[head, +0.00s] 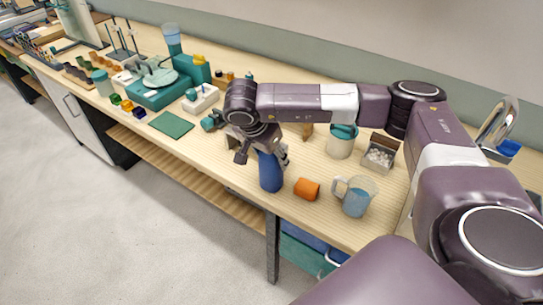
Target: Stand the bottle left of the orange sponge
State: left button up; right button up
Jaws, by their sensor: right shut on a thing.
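The blue bottle (270,175) is upright near the front edge of the bench, with its top hidden by my gripper. My right gripper (264,155) points down over the bottle and is shut on its upper part. I cannot tell whether the bottle's base touches the bench. The orange sponge (307,189), a small rounded piece, lies on the bench just right of the bottle, with a small gap between them. My left gripper is not in view.
A clear jug (356,196) stands right of the sponge. A white-and-teal container (341,141) and a box of white pieces (379,157) are behind. A green mat (171,125) lies left. The bench's front edge is close to the bottle.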

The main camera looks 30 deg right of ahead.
jog(key=shift+f, duration=0.15)
jog(key=o, duration=1.7)
